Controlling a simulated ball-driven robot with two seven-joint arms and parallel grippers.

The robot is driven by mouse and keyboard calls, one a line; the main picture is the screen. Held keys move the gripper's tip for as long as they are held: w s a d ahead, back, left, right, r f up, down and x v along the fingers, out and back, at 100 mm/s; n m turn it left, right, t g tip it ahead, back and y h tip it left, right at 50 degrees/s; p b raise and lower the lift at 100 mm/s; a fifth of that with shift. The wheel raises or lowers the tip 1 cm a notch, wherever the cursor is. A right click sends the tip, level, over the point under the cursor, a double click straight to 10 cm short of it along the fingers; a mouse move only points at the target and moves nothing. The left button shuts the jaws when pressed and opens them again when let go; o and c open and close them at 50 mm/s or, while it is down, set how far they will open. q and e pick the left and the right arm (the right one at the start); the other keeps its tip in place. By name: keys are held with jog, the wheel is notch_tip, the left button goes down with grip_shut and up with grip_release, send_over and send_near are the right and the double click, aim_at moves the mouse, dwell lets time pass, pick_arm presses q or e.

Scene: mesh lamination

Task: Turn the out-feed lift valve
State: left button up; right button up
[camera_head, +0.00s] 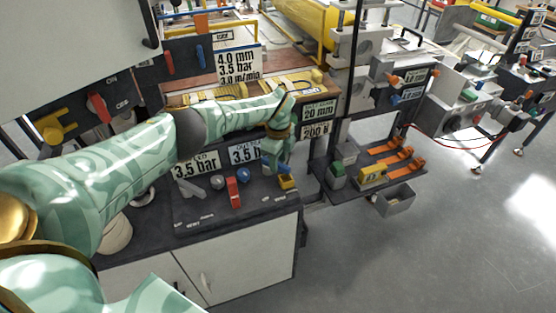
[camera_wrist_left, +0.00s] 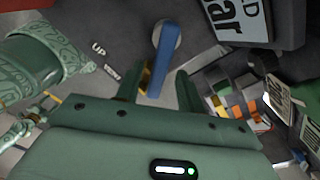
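In the left wrist view a blue lever (camera_wrist_left: 162,58) on a round grey pivot lies over the dark panel, with an "UP" label (camera_wrist_left: 98,48) beside it. I take it to be the lift valve. My left gripper (camera_wrist_left: 157,84) is open, with one finger on each side of the lever's free end. I cannot tell whether either finger touches it. In the head view my left gripper (camera_head: 280,165) is over the right end of the console (camera_head: 205,215), and it mostly hides the lever there.
A red lever (camera_head: 232,192), a blue knob (camera_head: 243,175) and a grey knob (camera_head: 217,182) stand on the console left of the gripper. Pressure signs (camera_head: 196,166) stand behind. Open floor (camera_head: 400,260) lies to the right.

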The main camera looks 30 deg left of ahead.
pick_arm(q)
notch_tip(320, 180, up, 16)
jog(key=p, duration=0.3)
jog(key=shift+f, duration=0.15)
